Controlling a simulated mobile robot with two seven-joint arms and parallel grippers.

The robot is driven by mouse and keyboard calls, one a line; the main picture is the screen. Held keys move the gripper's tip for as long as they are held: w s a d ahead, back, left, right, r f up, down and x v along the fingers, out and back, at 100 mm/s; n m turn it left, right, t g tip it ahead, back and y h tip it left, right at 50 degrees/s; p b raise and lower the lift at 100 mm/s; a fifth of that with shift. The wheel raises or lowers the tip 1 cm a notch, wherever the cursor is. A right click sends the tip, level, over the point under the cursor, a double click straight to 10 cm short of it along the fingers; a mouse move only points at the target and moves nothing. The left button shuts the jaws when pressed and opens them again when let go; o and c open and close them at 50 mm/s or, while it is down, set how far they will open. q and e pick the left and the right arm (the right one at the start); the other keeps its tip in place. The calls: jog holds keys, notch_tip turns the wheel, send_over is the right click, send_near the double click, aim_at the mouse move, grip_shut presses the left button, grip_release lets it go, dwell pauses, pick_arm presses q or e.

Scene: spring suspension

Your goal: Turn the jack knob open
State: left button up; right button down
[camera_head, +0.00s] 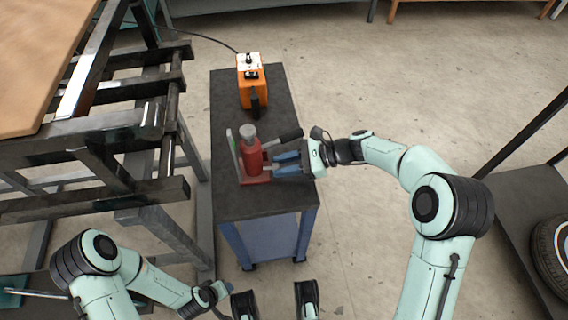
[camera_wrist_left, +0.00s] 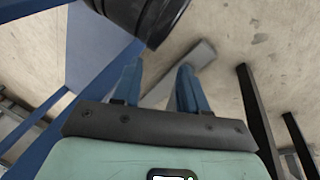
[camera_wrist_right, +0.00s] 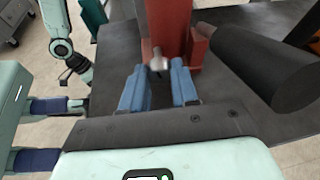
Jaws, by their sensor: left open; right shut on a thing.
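The red jack (camera_head: 253,160) stands upright on the dark top of a blue cart, with a grey cap on it. Its body also fills the top of the right wrist view (camera_wrist_right: 170,22). A small silver knob (camera_wrist_right: 158,62) sits low on its front. My right gripper (camera_head: 287,162) reaches in from the right, and its blue fingers (camera_wrist_right: 160,78) are shut on the knob. In the head view the fingers hide the knob. My left gripper (camera_wrist_left: 157,82) is open and empty, low and away from the jack.
A thick black cylinder (camera_wrist_right: 270,65) sticks out beside the jack, close to my right fingers. An orange box (camera_head: 250,88) with a cable stands farther back on the cart top (camera_head: 228,208). A metal frame (camera_head: 90,155) stands to the left. A tyre (camera_head: 552,250) lies at far right.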

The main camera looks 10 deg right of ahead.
jog(key=shift+f+t, duration=0.1)
jog(key=shift+t, duration=0.2)
jog(key=shift+n+b, duration=0.65)
jog(key=shift+n, duration=0.05)
jog(key=shift+s+n+t+b, duration=0.1)
jog(key=shift+n+t+b, duration=0.4)
jog(key=shift+t, duration=0.1)
pick_arm(q)
jog(key=shift+g, duration=0.3)
jog(key=shift+s+a+f, duration=0.2)
jog(key=shift+a+f, duration=0.05)
jog(key=shift+f, duration=0.45)
jog(key=shift+s+a+f, duration=0.25)
jog(key=shift+f, duration=0.5)
jog(key=shift+s+a+f, duration=0.2)
jog(key=shift+a+f, duration=0.05)
jog(key=shift+f, duration=0.45)
pick_arm(e)
jog(key=c, duration=0.8)
grip_release()
jog(key=shift+c, duration=0.2)
